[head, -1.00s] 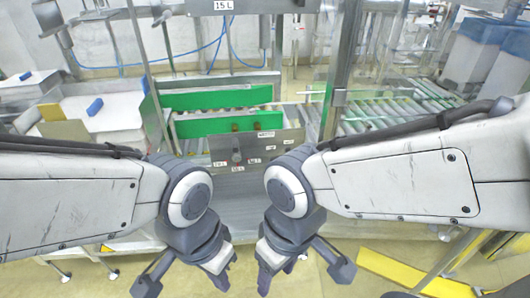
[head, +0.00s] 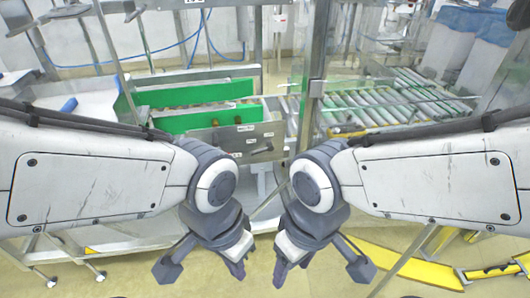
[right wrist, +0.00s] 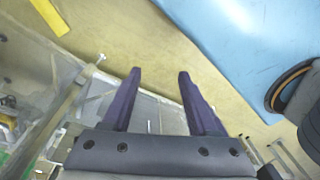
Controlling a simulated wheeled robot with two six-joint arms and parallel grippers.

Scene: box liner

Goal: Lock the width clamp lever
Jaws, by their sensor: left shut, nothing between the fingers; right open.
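The grey metal control panel (head: 226,140) sits on the near side of the conveyor in the head view, with small white labels. A dark lever-like handle (head: 262,150) shows on its face. I cannot tell its lock position. Two green guide walls (head: 190,93) stand behind the panel, with rollers between them. My left gripper (head: 238,270) is shut and empty, below and in front of the panel. My right gripper (head: 281,274) hangs beside it, also apart from the panel. In the right wrist view my right gripper (right wrist: 160,74) is open with nothing between its fingers.
A roller conveyor (head: 385,102) runs off to the right behind a metal post (head: 311,75). Yellow floor pieces (head: 410,268) lie at the lower right. Blue and white bins (head: 478,50) stand at the back right. Bare floor shows below the grippers.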

